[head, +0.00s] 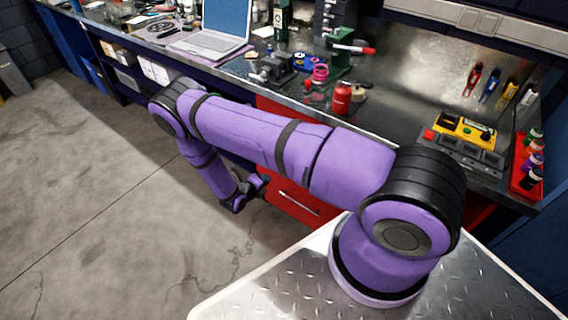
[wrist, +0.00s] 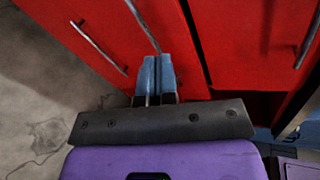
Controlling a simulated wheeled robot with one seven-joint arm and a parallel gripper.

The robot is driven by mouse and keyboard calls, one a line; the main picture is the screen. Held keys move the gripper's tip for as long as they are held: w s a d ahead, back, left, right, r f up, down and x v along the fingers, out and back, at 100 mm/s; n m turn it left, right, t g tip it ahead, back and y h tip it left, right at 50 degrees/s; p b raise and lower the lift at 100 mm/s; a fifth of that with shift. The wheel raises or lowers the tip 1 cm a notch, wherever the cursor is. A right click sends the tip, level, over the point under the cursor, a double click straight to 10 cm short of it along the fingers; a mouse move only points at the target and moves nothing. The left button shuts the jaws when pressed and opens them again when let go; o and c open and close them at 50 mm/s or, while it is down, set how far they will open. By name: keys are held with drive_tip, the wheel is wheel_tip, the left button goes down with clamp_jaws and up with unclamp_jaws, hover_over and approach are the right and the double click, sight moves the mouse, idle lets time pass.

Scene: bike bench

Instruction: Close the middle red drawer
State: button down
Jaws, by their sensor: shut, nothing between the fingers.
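The red drawer unit (head: 282,185) sits under the bench, and my arm hides much of it in the head view. One drawer front with a bar handle (head: 298,203) shows below my arm. In the wrist view, red fronts (wrist: 75,18) fill the upper part, with a handle (wrist: 98,47) at the left and another bar (wrist: 141,24) just above my fingers. A dark gap runs between the red surfaces to the right of my fingers. My gripper (wrist: 158,62) is shut and empty, its tips close to the red front. I cannot tell whether they touch it, or which drawer is the middle one.
The bench top (head: 400,105) carries a laptop (head: 218,30), a vise, a red bottle (head: 342,98), a yellow tool box (head: 465,130) and a red bottle rack (head: 527,165). Another red panel with a handle (wrist: 308,42) stands at the right. The concrete floor (head: 110,200) at left is clear.

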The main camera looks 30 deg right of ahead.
drive_tip(key=w+d+f+n, duration=0.1)
drive_tip(key=d, duration=0.2)
drive_tip(key=w+d+f+n, duration=0.1)
drive_tip(key=w+d, duration=0.1)
drive_tip(key=d, duration=0.2)
drive_tip(key=w+d+f+n, duration=0.1)
drive_tip(key=w+d, duration=0.1)
drive_tip(key=d, duration=0.2)
drive_tip(key=shift+f+h, duration=0.2)
drive_tip(key=shift+h, duration=0.1)
drive_tip(key=shift+w+d, duration=0.15)
drive_tip(key=shift+d, duration=0.45)
drive_tip(key=d, duration=0.1)
drive_tip(key=w+d, duration=0.1)
drive_tip(key=d, duration=0.2)
drive_tip(key=shift+w+d, duration=0.25)
drive_tip(key=shift+w, duration=0.05)
drive_tip(key=shift+w+d+r, duration=0.1)
drive_tip(key=shift+r, duration=0.05)
